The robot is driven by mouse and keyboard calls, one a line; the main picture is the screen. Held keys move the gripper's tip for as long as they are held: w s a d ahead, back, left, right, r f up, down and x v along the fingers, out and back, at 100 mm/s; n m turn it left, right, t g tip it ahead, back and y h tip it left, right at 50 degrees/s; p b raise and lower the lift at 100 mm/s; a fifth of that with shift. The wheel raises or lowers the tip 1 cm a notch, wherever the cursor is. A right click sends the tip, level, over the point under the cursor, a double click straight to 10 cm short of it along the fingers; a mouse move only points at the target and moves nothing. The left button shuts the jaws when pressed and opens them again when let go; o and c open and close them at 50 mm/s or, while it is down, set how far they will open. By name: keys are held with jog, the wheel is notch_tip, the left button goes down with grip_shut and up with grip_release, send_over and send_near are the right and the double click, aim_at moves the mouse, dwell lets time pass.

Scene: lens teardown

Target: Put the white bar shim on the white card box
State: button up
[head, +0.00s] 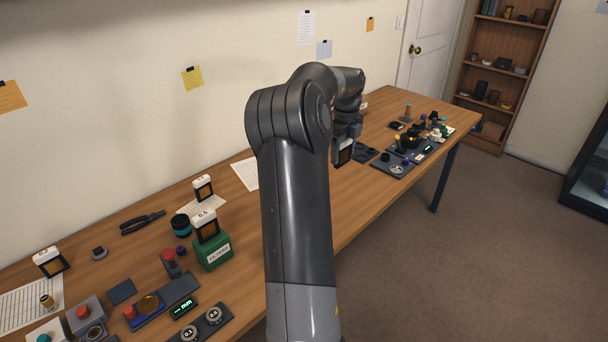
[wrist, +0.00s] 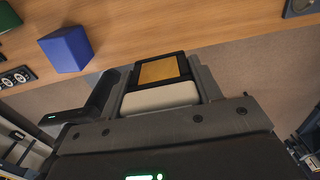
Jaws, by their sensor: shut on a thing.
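My gripper (head: 347,143) is shut on a small black-framed piece with an amber pane (head: 344,154) and a pale bar along one edge. It looks like the white bar shim. In the wrist view the piece (wrist: 163,72) sits between the two fingers of my gripper (wrist: 163,88), pale bar nearer the palm. It is held above the table's front edge. Similar white-topped framed pieces stand at the back left (head: 203,188), on a green FILTERS box (head: 214,252) and at far left (head: 50,262). I cannot pick out the white card box with certainty; my arm hides part of the table.
The wooden table (head: 345,203) runs along the wall. Pliers (head: 142,223), a dark round jar (head: 181,227) and a dial panel (head: 203,325) lie left of my arm. Dark trays with small parts (head: 392,163) crowd the right end. A blue block (wrist: 66,49) shows in the wrist view.

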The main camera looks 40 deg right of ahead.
jog(key=w+a+f, duration=0.1)
jog(key=w+f, duration=0.1)
jog(key=w, duration=0.2)
jog(key=w+a+f, duration=0.2)
jog(key=w, duration=0.2)
jog(key=w+a+f, duration=0.1)
jog(key=w+f, duration=0.1)
jog(key=w, duration=0.2)
jog(key=shift+a+f, duration=0.1)
jog(key=shift+a, duration=0.25)
jog(key=shift+f, duration=1.95)
jog(key=shift+f, duration=0.15)
jog(key=o, duration=1)
notch_tip(320, 180, up, 12)
jog(key=shift+r, duration=0.2)
